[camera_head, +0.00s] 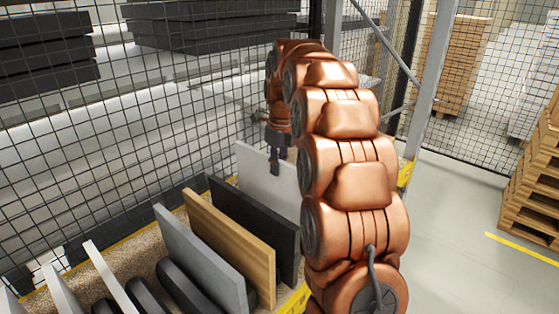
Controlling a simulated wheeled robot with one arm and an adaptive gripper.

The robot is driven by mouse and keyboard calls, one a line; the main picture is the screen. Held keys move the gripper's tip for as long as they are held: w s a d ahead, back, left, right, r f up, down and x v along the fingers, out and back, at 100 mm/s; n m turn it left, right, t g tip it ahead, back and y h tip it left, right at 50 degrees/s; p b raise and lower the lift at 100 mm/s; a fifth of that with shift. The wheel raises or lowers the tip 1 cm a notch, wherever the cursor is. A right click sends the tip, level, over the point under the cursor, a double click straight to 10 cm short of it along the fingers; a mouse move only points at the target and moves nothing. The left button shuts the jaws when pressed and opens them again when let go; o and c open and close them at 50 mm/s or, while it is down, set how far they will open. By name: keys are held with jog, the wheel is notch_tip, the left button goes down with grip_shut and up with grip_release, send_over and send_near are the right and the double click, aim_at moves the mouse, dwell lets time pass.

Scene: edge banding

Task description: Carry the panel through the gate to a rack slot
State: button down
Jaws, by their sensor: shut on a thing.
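My gripper (275,170) is shut on the top edge of a pale grey panel (256,178), which stands roughly upright beyond the dark panel. Its lower part is hidden behind the dark panel, so I cannot tell whether it rests in a slot. My copper-coloured arm covers the area to its right. The rack (296,302) runs along the lower left with a yellow edge. It holds a dark panel (260,228), a wood-coloured panel (232,248), a grey panel (200,262) and white panels (110,276) further left. I cannot make out the gate for certain.
A black wire mesh fence (110,135) stands close behind the rack, with stacked dark boards (200,25) beyond it. A grey metal post (432,85) rises right of my arm. Wooden pallets (530,195) stand at the right edge. The grey floor (445,235) between is clear.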

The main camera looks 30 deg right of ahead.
aim_at(279, 197)
jog(key=shift+f+b, duration=1.65)
jog(key=shift+f, duration=3.95)
jog(key=c, duration=1.1)
grip_release()
jog(key=r, duration=1.2)
jog(key=shift+s+d, duration=0.3)
jog(key=shift+s+a, duration=0.1)
